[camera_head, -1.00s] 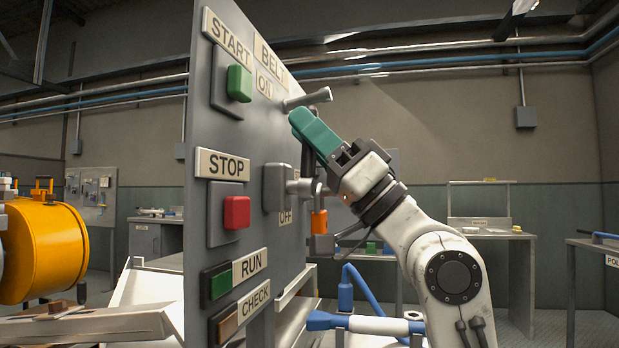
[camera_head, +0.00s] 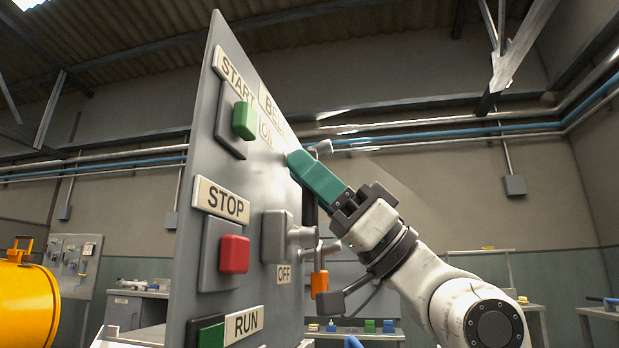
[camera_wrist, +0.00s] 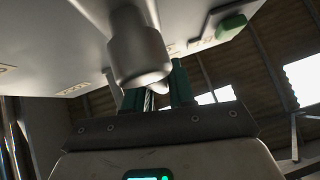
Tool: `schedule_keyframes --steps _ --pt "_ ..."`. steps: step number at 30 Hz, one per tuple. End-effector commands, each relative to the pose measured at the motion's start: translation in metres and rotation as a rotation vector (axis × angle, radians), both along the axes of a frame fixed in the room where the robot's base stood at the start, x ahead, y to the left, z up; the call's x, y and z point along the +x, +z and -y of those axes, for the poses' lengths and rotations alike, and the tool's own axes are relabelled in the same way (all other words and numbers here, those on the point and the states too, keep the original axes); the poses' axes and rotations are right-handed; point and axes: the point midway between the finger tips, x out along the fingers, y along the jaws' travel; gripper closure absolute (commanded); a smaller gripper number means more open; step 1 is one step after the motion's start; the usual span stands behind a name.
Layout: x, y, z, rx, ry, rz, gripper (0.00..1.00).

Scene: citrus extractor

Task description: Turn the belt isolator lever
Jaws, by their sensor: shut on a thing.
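The belt isolator is on the side face of a grey panel (camera_head: 242,180), between the ON label (camera_head: 267,134) above and the OFF label (camera_head: 283,273) below. My gripper (camera_head: 297,163) has green fingers and is shut on the handle. In the wrist view the metal handle (camera_wrist: 140,55) comes down between the green fingers (camera_wrist: 182,85).
The panel carries a green START button (camera_head: 244,121), a red STOP button (camera_head: 234,254) and a RUN button (camera_head: 211,337). A yellow drum (camera_head: 28,308) stands at left. Room right of the panel is open.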

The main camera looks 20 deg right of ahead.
Motion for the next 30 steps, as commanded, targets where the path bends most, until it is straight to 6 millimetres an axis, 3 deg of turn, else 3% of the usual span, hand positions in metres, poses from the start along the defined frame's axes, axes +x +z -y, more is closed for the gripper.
schedule_keyframes --steps 1,2,8,19,30 --pt "-0.001 -0.001 -0.002 -0.005 0.003 -0.001 1.00" --pt "-0.001 -0.001 -0.002 -0.005 0.003 -0.001 0.75" --pt "0.000 -0.001 -0.001 -0.003 0.002 -0.001 0.56" --pt "-0.002 -0.007 0.007 0.000 -0.002 -0.002 0.56" --pt "-0.021 -0.055 0.050 0.001 -0.001 -0.003 0.56"
